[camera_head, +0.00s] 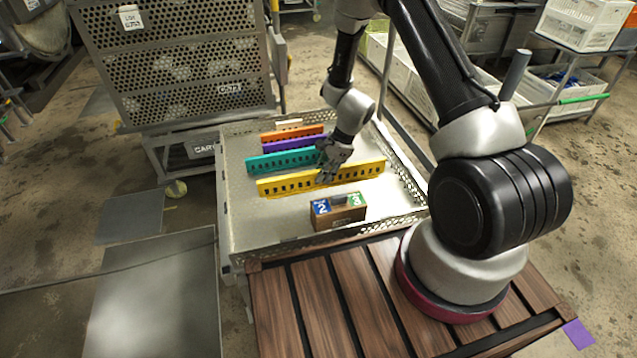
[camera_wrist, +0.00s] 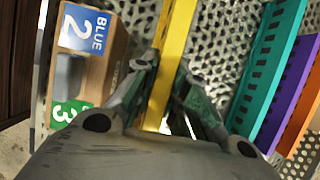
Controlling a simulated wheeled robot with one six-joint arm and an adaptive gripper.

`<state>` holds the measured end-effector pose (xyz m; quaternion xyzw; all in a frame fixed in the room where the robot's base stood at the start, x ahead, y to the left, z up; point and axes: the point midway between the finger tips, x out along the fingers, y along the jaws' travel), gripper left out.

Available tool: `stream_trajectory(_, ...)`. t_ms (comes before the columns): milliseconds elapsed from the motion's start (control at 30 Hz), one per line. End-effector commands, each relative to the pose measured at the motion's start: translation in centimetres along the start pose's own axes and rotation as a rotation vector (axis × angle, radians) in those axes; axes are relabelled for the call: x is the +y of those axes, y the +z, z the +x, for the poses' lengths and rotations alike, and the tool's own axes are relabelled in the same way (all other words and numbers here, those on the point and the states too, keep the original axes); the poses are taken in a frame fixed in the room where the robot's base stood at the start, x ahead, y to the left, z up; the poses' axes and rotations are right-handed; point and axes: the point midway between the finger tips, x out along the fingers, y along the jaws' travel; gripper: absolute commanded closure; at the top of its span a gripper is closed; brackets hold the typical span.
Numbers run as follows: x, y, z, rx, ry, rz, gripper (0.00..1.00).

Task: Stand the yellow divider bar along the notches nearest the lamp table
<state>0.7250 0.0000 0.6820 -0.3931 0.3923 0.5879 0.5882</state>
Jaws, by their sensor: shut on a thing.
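The yellow divider bar (camera_head: 284,186) is a long slotted strip standing on edge across the perforated metal tray (camera_head: 228,205). My gripper (camera_head: 328,175) is shut on the bar near its middle, coming from above. In the wrist view the yellow bar (camera_wrist: 174,45) runs between both fingers (camera_wrist: 163,115). Whether its lower edge touches the tray floor or its ends sit in notches I cannot tell. No lamp is recognisable in these views.
Teal (camera_head: 265,163), purple (camera_head: 275,147) and orange (camera_head: 290,133) bars stand behind the yellow one. A brown box (camera_head: 338,217) with blue 2 and green 3 labels stands in front. A wooden slatted deck (camera_head: 300,300) adjoins the tray; a perforated metal cage (camera_head: 180,60) stands behind.

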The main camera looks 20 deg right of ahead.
Motion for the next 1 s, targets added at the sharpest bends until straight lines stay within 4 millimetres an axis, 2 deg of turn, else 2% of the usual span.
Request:
stream_trajectory(133, 0.1, -1.1, 2.7, 0.000, 0.002, 0.001, 1.00)
stream_trajectory(367, 0.0, -1.9, 4.7, 0.000, 0.002, 0.001, 1.00)
stream_trajectory(567, 0.1, -3.1, 7.4, 0.000, 0.002, 0.002, 1.00)
stream_trajectory(933, 0.0, -3.3, 7.9, 0.000, 0.000, 0.001, 1.00)
stream_trajectory(967, 0.0, -3.3, 7.9, 0.000, 0.000, 0.001, 0.82)
stream_trajectory(1000, 0.0, -3.3, 7.9, 0.000, 0.000, 0.001, 0.75)
